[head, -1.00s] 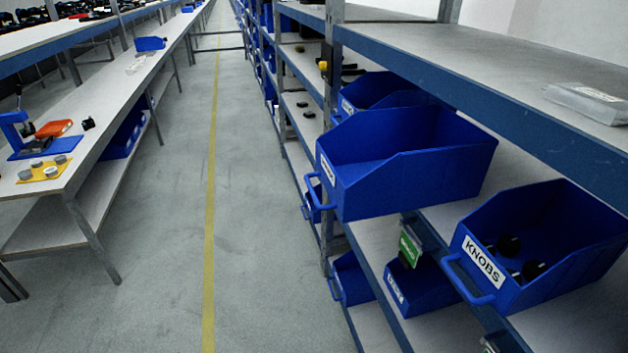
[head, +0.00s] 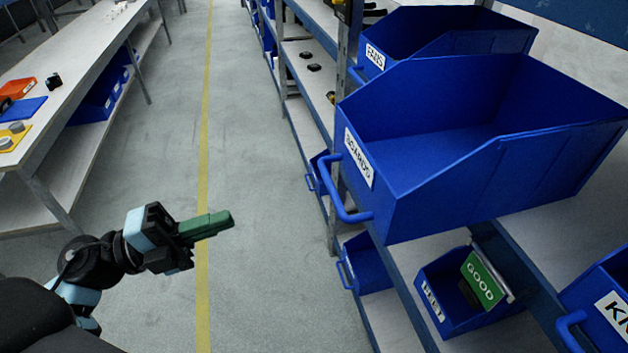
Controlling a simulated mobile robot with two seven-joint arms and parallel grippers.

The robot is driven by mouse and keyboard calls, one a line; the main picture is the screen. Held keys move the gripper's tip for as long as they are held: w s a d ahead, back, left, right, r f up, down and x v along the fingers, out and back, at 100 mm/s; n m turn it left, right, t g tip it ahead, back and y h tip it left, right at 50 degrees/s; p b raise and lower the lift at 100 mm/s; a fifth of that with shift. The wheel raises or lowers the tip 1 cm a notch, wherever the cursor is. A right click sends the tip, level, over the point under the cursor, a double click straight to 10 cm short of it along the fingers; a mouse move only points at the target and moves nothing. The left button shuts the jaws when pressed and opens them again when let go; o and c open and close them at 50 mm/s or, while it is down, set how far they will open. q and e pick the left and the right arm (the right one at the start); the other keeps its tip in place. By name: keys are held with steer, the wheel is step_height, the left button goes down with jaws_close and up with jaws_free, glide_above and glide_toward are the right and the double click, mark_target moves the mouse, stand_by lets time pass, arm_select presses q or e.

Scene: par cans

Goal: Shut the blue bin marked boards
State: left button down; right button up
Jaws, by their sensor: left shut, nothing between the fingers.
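The blue bin marked BOARDS (head: 440,195) is on the right in the head view, pulled out from the shelf over the aisle. Its inside looks empty where it shows. Its blue handle (head: 345,195) is on the front, below the white label (head: 359,157). My left gripper (head: 231,218) has green fingers that are shut with nothing between them. It is over the aisle, left of the handle and clearly apart from it. My right gripper is not in view.
A blue bin marked FANS (head: 430,32) is behind the boards bin. Below are a small bin with a green GOOD card (head: 482,280) and a bin marked KN (head: 602,305), cut by the edge. A workbench (head: 85,85) is left. The aisle floor (head: 270,130) is clear.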

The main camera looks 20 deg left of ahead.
arm_select(q)
steer(key=p+x, duration=0.3)
steer(key=x, duration=1.1)
steer(key=shift+p, duration=0.4)
steer(key=shift+d, duration=0.1)
